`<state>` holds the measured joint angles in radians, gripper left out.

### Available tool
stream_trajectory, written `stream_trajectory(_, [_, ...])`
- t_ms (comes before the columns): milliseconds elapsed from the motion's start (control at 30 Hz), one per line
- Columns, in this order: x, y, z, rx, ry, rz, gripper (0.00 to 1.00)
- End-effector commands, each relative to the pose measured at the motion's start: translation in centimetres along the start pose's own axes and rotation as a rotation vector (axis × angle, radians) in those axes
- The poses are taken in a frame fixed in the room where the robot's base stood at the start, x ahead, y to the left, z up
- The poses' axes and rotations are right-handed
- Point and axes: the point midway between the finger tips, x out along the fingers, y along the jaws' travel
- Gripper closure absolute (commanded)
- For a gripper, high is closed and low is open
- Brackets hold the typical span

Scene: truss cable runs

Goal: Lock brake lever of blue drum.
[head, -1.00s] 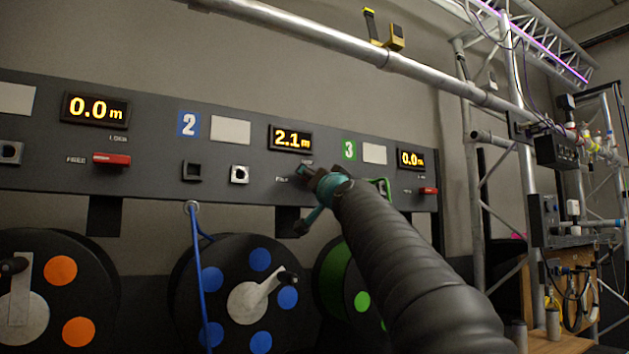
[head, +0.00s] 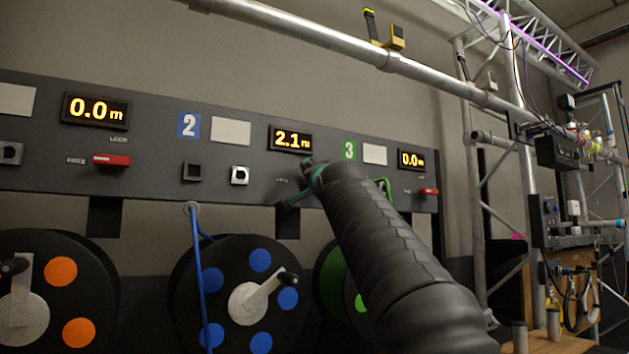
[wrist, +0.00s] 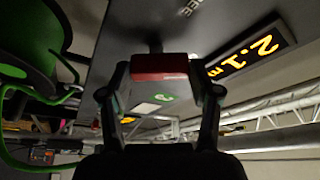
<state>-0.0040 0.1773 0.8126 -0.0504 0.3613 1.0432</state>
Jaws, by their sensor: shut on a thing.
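The blue drum (head: 262,322) is a black reel with blue discs and a pale crank, below the panel section marked 2. Its display (head: 291,140) reads 2.1 m. My gripper (head: 303,180) is at the panel just below that display, and my arm hides the lever in the head view. In the wrist view the red brake lever (wrist: 160,67) lies between the two fingers of my gripper (wrist: 160,80), which is shut on it. The printed FREE label shows partly above it. I cannot tell the lever's exact angle on the panel.
Another red lever (head: 112,160) sits left, by a 0.0 m display. A third red lever (head: 429,191) sits right, beyond my arm. A blue cable (head: 201,275) hangs in front of the blue drum. A metal pipe (head: 340,45) runs above the panel.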

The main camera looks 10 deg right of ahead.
Motion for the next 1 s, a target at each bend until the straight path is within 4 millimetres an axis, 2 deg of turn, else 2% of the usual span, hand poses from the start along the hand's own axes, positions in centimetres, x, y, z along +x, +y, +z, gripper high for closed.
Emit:
stream_trajectory(500, [0.10,-0.29,-0.21,0.320,0.001,0.128,0.72])
stream_trajectory(1000, [0.09,-0.29,-0.23,0.445,0.000,0.182,0.72])
